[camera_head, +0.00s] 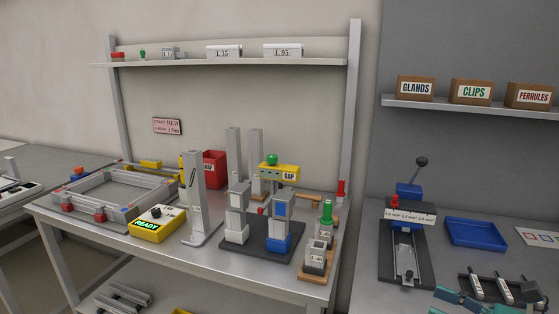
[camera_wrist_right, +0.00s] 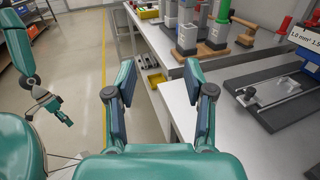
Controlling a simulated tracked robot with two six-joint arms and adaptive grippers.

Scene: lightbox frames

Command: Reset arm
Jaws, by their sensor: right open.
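My right gripper (camera_wrist_right: 160,76) is open and empty in the right wrist view. Its two teal fingers with dark blue pads stand well apart, in front of the workbench's edge. In the head view, teal parts of it show at the bottom right (camera_head: 465,302), over the right-hand table. My left gripper (camera_wrist_right: 62,116) shows small at the left of the right wrist view, out over the floor and apart from any object. Its jaws are too small to read. The left arm does not show in the head view.
The workbench (camera_head: 150,240) carries a grey frame (camera_head: 125,208), a yellow READY box (camera_head: 158,222) and several upright fixtures. The right-hand table holds a lever press (camera_head: 405,245), a blue tray (camera_head: 475,233) and a dark rack (camera_head: 515,288). Floor at left is free.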

